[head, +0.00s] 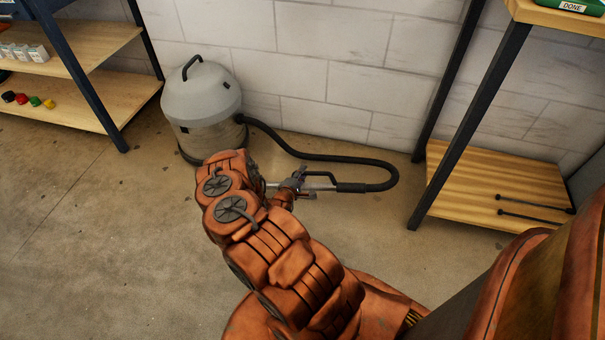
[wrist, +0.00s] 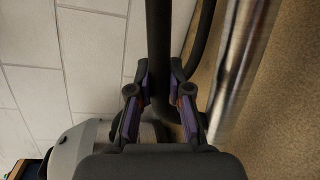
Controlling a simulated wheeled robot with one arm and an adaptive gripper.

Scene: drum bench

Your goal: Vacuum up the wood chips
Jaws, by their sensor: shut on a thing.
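A grey canister vacuum (head: 203,100) with a black handle on its lid stands on the floor against the wall. Its black hose (head: 345,158) loops out to the right and back to a metal wand with a grip (head: 318,181), near floor level. My gripper (head: 291,186) is shut on the vacuum wand beside the canister. In the wrist view my gripper (wrist: 159,88) has its fingers on either side of a black tube (wrist: 158,40), with a shiny metal tube (wrist: 240,70) to the right. The wand's far end is hidden. I cannot make out wood chips; only small dark specks show on the floor.
A shelf unit (head: 85,98) with small boxes and coloured items stands at left. Another bench (head: 460,185) at right holds two thin black rods (head: 535,213) on its lower shelf. The concrete floor (head: 100,240) at left is clear.

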